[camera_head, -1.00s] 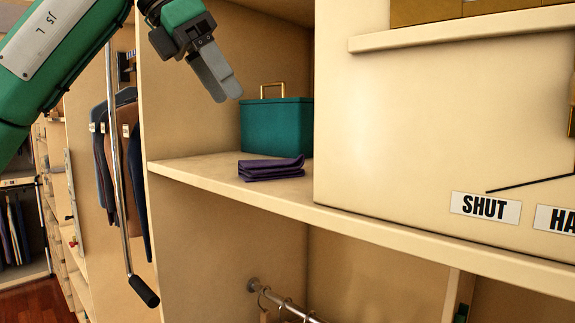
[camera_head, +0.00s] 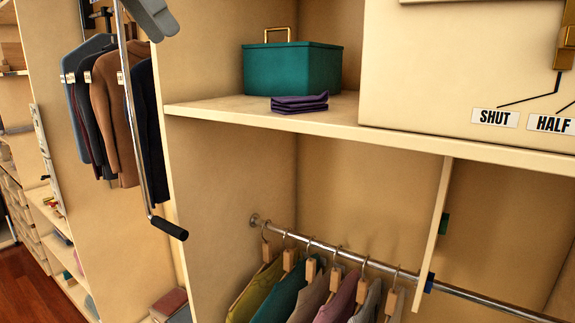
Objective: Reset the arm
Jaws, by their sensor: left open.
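My left gripper (camera_head: 153,18) shows at the top left of the head view, cut off by the upper edge. Its grey fingers are apart and nothing shows between them. It is in front of the wardrobe's upright panel, left of the teal box (camera_head: 290,70) and apart from it. The teal box with a gold handle stands on the shelf (camera_head: 220,106). A folded dark purple cloth (camera_head: 299,103) lies on the shelf in front of the box. The rest of my left arm is out of view. My right gripper is not in view.
A metal pull-down rod with a black handle (camera_head: 168,228) hangs close below my left gripper. Jackets (camera_head: 113,120) hang behind it. Clothes (camera_head: 318,293) hang on a rail below the shelf.

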